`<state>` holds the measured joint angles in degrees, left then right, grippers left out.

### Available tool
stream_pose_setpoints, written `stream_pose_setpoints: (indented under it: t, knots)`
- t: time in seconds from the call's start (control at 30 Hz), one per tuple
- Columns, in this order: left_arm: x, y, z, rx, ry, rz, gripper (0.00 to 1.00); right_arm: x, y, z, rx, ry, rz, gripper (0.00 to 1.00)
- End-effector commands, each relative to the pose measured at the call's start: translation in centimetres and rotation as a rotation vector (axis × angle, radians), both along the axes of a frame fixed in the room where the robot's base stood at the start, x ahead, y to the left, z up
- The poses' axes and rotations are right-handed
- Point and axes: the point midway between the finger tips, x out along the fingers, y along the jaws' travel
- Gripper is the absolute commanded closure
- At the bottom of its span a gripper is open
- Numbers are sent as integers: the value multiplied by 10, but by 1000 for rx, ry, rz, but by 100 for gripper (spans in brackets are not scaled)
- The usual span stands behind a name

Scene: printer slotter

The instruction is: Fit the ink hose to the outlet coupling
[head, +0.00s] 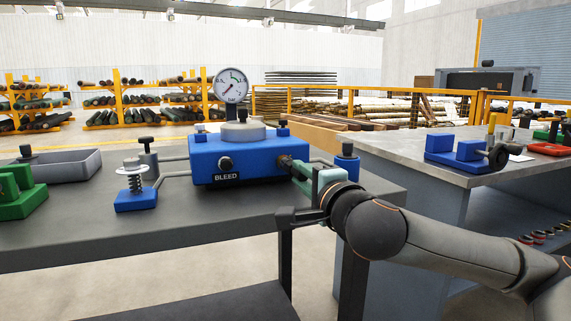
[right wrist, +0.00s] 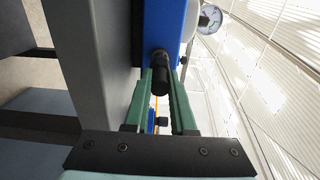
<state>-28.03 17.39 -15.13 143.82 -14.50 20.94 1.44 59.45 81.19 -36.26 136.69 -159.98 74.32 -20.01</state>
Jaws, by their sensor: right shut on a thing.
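The blue box (head: 235,158) with a BLEED label sits on the grey table. A dark fitting (head: 287,163) sticks out of its right-hand face. In the right wrist view it is a black ribbed cylinder (right wrist: 160,72) against the blue wall. I cannot tell whether it is the outlet coupling, the hose end or both joined. My right gripper (head: 298,168) reaches in from the right, its green fingers (right wrist: 160,80) on either side of the cylinder, shut on it. No loose length of hose can be made out. My left gripper is not in view.
A pressure gauge (head: 231,84) stands on the box. Blue blocks with a spring post (head: 133,180) and a black knob (head: 347,150) flank it. A green fixture (head: 18,188) and grey tray (head: 66,164) are at left. A second bench (head: 420,152) stands at right.

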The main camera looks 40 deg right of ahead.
Motion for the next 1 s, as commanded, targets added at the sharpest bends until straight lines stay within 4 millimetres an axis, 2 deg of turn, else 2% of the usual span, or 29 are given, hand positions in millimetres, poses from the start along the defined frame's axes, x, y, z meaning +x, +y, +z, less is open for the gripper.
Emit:
stream_pose_setpoints:
  t: [0.63,0.77,1.0]
  knots:
    - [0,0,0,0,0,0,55,3,-1,0,18,-5,0,100]
    - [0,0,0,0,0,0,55,3,-1,-1,190,-57,0,100]
    - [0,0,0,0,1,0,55,3,-1,-1,597,-185,-1,100]
